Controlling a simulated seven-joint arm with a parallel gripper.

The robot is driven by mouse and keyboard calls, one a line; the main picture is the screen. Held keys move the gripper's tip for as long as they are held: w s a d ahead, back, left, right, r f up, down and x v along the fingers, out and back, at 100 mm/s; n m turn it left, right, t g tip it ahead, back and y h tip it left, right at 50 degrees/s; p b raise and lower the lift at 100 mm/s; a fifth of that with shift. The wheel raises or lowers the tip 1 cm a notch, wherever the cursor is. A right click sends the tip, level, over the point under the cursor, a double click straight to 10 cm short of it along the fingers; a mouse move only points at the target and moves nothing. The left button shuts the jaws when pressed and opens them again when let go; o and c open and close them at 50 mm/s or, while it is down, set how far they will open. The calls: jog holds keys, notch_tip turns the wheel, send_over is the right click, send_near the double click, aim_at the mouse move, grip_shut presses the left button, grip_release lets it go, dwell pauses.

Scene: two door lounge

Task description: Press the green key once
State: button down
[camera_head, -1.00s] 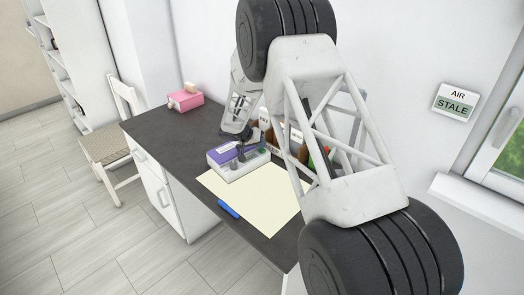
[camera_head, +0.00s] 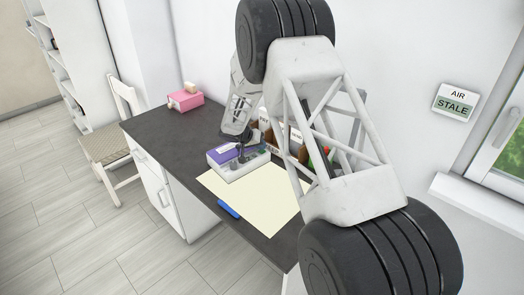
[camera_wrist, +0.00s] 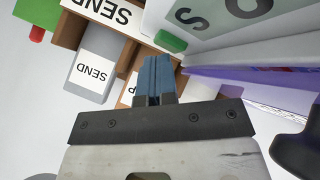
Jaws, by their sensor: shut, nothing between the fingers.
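The green key (camera_wrist: 170,42) shows in the wrist view as a small green block beside a pale panel with large dark letters. My gripper (camera_wrist: 155,68) is shut and empty, its blue-grey fingertips just below the key in that picture. I cannot tell whether they touch it. In the head view my gripper (camera_head: 241,154) is over the purple and white device (camera_head: 222,157) on the desk. The key cannot be made out clearly there, as the gripper partly covers the device.
Brown holders with SEND labels (camera_wrist: 100,10) stand close beside the gripper, with a grey SEND block (camera_wrist: 92,70). A cream sheet (camera_head: 255,195) and blue object (camera_head: 229,209) lie on the dark desk (camera_head: 160,130). A pink box (camera_head: 180,103) sits at the far left. A wall sign (camera_head: 456,102) reads AIR STALE.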

jog(key=shift+r, duration=0.9)
jog(key=shift+r, duration=2.45)
